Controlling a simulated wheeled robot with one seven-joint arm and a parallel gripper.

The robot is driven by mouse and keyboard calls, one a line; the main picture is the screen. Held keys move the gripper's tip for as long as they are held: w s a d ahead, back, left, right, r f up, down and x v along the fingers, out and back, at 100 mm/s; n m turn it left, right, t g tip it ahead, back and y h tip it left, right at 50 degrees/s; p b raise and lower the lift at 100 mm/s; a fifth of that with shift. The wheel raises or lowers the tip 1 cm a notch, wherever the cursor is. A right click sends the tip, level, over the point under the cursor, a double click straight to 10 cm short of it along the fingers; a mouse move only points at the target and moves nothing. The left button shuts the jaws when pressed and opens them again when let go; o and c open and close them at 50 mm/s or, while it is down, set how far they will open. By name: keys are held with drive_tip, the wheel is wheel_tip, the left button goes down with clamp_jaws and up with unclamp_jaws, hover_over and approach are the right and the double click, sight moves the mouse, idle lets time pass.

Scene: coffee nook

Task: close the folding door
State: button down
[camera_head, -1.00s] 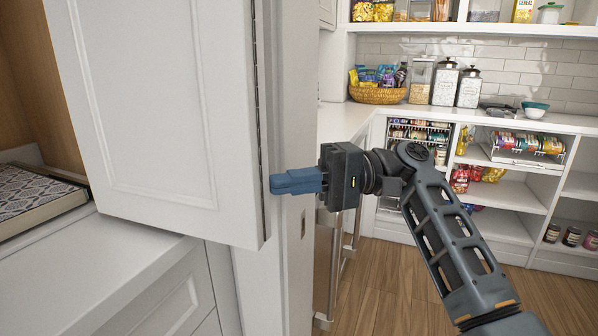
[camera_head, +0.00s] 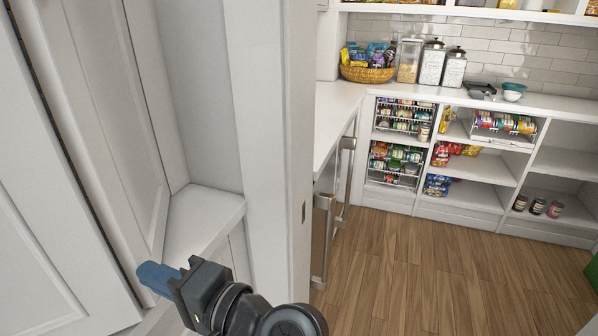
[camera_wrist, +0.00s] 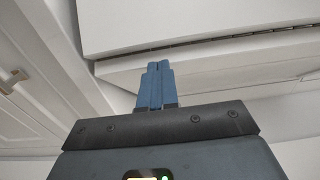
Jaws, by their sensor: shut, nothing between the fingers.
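The white folding door (camera_head: 118,130) fills the left of the head view. Two of its panels meet at a dark vertical hinge seam, and they sit at an angle to each other, so it is partly folded. A nearer panel (camera_head: 35,235) lies left of the seam. My gripper (camera_head: 147,275) is shut and empty, with its blue fingertips low by the door's bottom near the seam. I cannot tell whether they touch it. In the wrist view, the closed fingers (camera_wrist: 156,70) point at the lower edge of a door panel (camera_wrist: 215,65), just below the hinge seam.
A white counter ledge (camera_head: 205,215) and an upright frame post (camera_head: 262,120) stand right of the door. Beyond are tall metal handles (camera_head: 325,235), pantry shelves (camera_head: 470,165) and a basket (camera_head: 368,73). The wooden floor (camera_head: 430,270) at the right is open.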

drive_tip(key=s+a, duration=0.1)
drive_tip(key=a, duration=0.2)
drive_tip(key=s+a+p, duration=0.1)
drive_tip(key=a, duration=0.3)
drive_tip(key=s+a, duration=0.1)
drive_tip(key=a, duration=0.3)
drive_tip(key=shift+s, duration=0.15)
drive_tip(key=a, duration=1)
drive_tip(key=shift+w+f+b, duration=0.1)
drive_tip(key=shift+w+b, duration=0.15)
drive_tip(key=shift+b, duration=0.1)
drive_tip(key=shift+a, duration=0.4)
drive_tip(key=shift+w+a+r, duration=0.1)
drive_tip(key=shift+a+r, duration=0.05)
drive_tip(key=shift+r, duration=0.2)
